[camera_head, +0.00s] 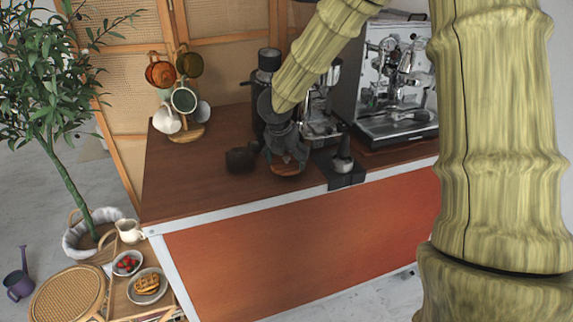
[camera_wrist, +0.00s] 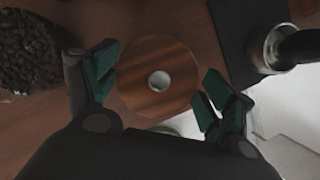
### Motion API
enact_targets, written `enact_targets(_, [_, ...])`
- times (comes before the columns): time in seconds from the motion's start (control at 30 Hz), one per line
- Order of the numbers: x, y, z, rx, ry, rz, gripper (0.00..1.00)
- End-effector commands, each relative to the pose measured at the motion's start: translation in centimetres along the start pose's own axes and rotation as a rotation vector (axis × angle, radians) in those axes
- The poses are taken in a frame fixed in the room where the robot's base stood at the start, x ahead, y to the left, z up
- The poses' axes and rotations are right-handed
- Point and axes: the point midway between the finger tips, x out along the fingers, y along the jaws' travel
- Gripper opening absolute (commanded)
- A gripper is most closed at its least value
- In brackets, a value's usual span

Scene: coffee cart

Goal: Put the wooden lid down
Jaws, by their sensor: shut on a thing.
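The wooden lid (camera_wrist: 150,95) is a round brown disc with a silver knob at its middle. In the wrist view it sits between the two fingers of my gripper (camera_wrist: 158,86), which is shut on it at its rim. In the head view my gripper (camera_head: 288,158) points down over the counter's front part, and the lid (camera_head: 286,170) shows below the fingers, partly hidden by them. Whether the lid touches the counter or hangs just above it, I cannot tell.
A dark container of coffee beans (camera_wrist: 30,45) stands left of the lid. A black mat (camera_head: 346,181) with a tamper-like metal tool (camera_head: 343,160) lies to the right. The espresso machine (camera_head: 395,80) stands behind, and a mug tree (camera_head: 187,132) at back left. The left counter top (camera_head: 185,185) is clear.

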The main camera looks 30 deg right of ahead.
Motion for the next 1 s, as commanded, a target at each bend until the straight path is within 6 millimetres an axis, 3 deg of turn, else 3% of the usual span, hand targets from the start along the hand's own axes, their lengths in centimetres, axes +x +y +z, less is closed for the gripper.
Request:
enact_targets(0.2, [2.4,-0.1,-1.1,-0.003,0.001,-0.003,0.59])
enact_targets(0.43, [2.6,-0.1,-1.2,-0.001,0.001,-0.001,0.59])
enact_targets(0.47, [2.6,-0.1,-1.2,-0.001,0.001,-0.001,0.88])
enact_targets(0.53, [2.6,-0.1,-1.2,-0.001,0.002,-0.001,1.00])
enact_targets(1.0, [2.2,-0.1,-1.2,-0.001,0.001,-0.001,1.00])
